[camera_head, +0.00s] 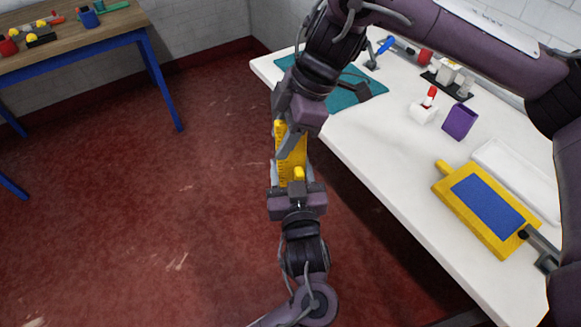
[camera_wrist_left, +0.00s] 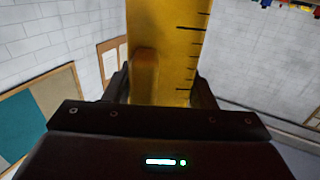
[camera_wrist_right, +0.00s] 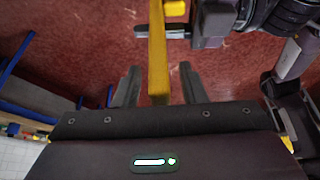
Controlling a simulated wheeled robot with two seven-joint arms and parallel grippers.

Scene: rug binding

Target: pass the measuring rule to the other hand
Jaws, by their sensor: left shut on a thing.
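The measuring rule (camera_head: 291,150) is yellow with black tick marks and stands roughly upright in the air between my two grippers. My left gripper (camera_head: 295,180), below, is shut on its lower part. In the left wrist view the rule (camera_wrist_left: 170,40) rises from between the fingers, with a raised yellow block on its face. My right gripper (camera_head: 291,125) comes from above, around the rule's upper end. In the right wrist view the rule (camera_wrist_right: 158,60) shows edge-on between the open fingers (camera_wrist_right: 157,90), with gaps on both sides.
A wooden bench (camera_head: 90,37) with blue legs stands back left. The red floor between is clear.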

